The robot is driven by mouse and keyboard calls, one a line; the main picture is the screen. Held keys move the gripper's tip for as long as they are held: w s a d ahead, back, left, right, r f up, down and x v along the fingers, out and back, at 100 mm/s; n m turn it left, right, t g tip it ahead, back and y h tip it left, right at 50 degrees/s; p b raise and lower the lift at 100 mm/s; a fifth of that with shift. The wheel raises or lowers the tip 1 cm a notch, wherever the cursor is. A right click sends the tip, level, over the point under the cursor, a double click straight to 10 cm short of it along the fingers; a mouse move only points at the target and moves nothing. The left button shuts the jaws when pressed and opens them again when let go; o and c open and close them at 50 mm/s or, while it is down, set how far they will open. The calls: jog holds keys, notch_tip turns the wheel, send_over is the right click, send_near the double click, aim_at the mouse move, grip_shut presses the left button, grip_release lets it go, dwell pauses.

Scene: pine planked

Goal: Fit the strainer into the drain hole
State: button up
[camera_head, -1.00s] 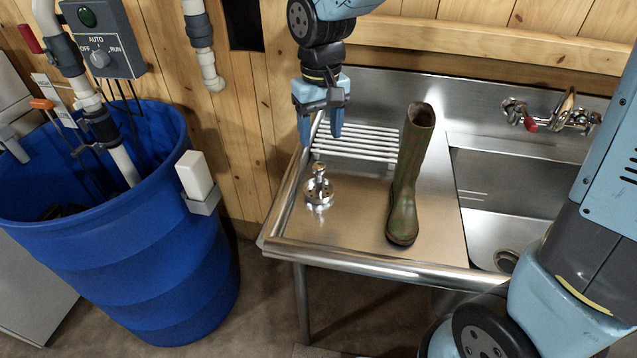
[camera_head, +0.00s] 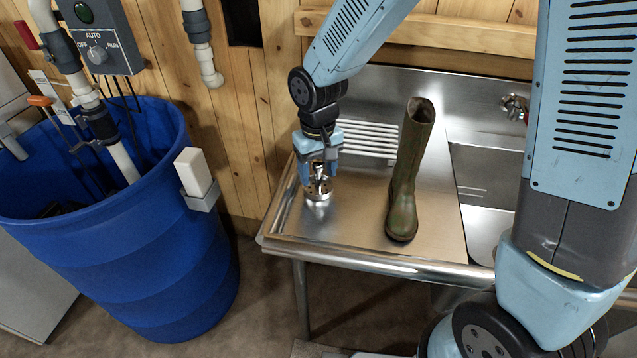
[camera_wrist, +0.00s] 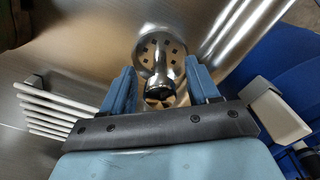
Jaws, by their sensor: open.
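The strainer (camera_head: 318,190) is a shiny metal basket with a knob, standing on the steel drainboard left of the boot. In the wrist view the strainer (camera_wrist: 158,56) shows its perforated disc, with its knob toward my gripper. My gripper (camera_head: 319,178) is lowered over the strainer, with its blue fingers on either side of the knob. The wrist view shows my open gripper (camera_wrist: 162,90) with the knob between the fingers and gaps at both sides. The sink basin (camera_head: 484,190) is at the right; its drain hole is hidden behind my arm.
A green boot (camera_head: 405,190) stands upright on the drainboard (camera_head: 350,225), right of the strainer. A white rack (camera_head: 368,138) lies behind. A blue barrel (camera_head: 120,250) with a white block (camera_head: 192,172) on its rim stands left of the sink unit.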

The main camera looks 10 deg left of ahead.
jog(key=shift+f, duration=0.6)
jog(key=shift+c, duration=0.2)
grip_shut()
